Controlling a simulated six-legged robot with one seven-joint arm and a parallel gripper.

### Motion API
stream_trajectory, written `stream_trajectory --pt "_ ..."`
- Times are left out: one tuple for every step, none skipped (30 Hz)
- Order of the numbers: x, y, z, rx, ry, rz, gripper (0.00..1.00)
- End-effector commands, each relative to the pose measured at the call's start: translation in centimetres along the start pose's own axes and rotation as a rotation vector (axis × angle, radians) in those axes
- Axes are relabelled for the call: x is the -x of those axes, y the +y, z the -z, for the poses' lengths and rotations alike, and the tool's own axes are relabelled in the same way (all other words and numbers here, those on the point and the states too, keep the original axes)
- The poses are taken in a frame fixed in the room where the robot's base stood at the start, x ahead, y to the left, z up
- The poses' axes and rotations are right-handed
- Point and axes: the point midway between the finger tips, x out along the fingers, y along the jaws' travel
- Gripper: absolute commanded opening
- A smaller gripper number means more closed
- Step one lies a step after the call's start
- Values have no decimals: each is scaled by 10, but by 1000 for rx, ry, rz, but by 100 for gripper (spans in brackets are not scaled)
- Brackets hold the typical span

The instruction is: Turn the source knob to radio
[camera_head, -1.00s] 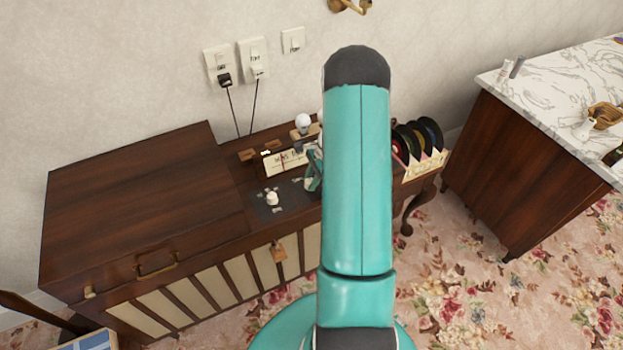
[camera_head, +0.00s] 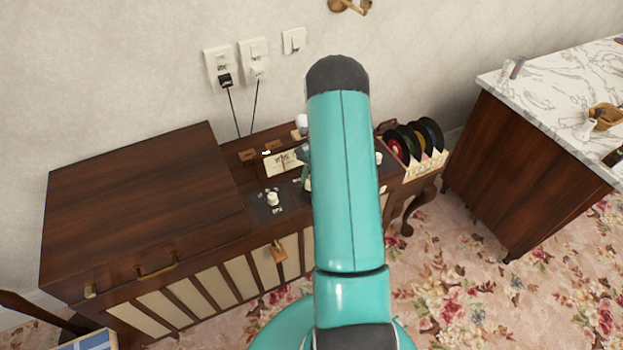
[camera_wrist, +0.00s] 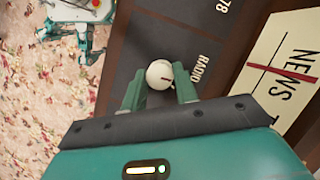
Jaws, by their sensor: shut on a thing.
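The white round source knob (camera_wrist: 158,73) sits on a dark panel (camera_wrist: 145,38) in the wrist view. The number 78 is printed further up. My gripper (camera_wrist: 160,86) has one teal finger on each side of the knob and is shut on it. In the head view my teal arm covers most of the gripper and part of the control panel (camera_head: 266,212).
A dial strip reading NEWS (camera_wrist: 287,72) lies right of the knob. In the head view, another white knob (camera_head: 272,198) stands left of my arm. Records (camera_head: 410,142) stand in a rack on the right. The wooden cabinet lid (camera_head: 140,200) is shut.

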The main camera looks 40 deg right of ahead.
Motion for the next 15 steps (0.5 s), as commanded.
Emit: stream_trajectory --pt "0 -1 0 40 1 -17 6" --pt "1 -1 0 64 1 -27 6" --pt "1 -2 0 97 1 -40 6" --pt "1 -2 0 121 1 -50 6" --pt "1 -2 0 144 1 -60 6" --pt "1 -2 0 173 1 -71 6" --pt "1 -2 0 193 1 -80 6" --pt "0 -2 0 213 1 -88 6" --pt "0 -2 0 238 1 -98 6" --pt "0 -2 0 255 1 -105 6" --pt "1 -2 0 272 0 -112 6" --pt "1 -2 0 292 1 -121 6" --pt "0 -3 0 307 0 -127 6" --pt "0 -3 -1 319 0 -132 6" --pt "0 -3 -1 334 0 -138 6"
